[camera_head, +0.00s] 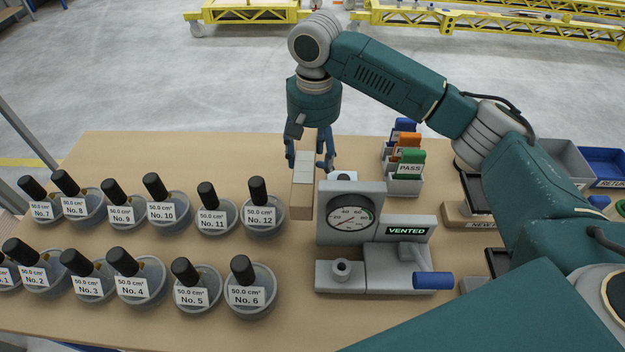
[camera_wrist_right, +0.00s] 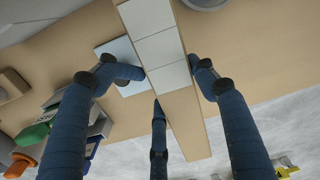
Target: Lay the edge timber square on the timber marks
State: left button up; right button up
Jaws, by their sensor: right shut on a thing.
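The edge timber (camera_head: 301,205) is a light wooden bar with pale square tiles along its top. It stands out just left of the gauge stand in the head view, running away from me. My right gripper (camera_head: 322,155) is shut on it from above, near its far part. In the right wrist view the timber (camera_wrist_right: 185,120) passes between my blue fingers (camera_wrist_right: 167,85). I cannot tell whether it touches the table. A pale plate (camera_wrist_right: 120,58) lies beside it there. I cannot make out the timber marks. My left gripper is not in view.
A gauge stand (camera_head: 350,258) with a "VENTED" sign and a blue-handled lever is close right of the timber. Two rows of numbered round pots (camera_head: 265,218) fill the left. A card holder (camera_head: 403,180) stands behind right. Bare table (camera_head: 200,160) lies behind the pots.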

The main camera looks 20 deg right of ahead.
notch_tip(320, 180, down, 5)
jog(key=shift+r, duration=0.15)
jog(key=shift+f+p, duration=0.35)
jog(key=shift+f, duration=1.6)
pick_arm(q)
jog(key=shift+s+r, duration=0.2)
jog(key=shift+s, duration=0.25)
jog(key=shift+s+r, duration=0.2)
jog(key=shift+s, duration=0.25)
pick_arm(e)
jog(key=o, duration=1.5)
jog(key=shift+f, duration=0.1)
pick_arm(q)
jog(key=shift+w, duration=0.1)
pick_arm(e)
jog(key=shift+o, duration=0.6)
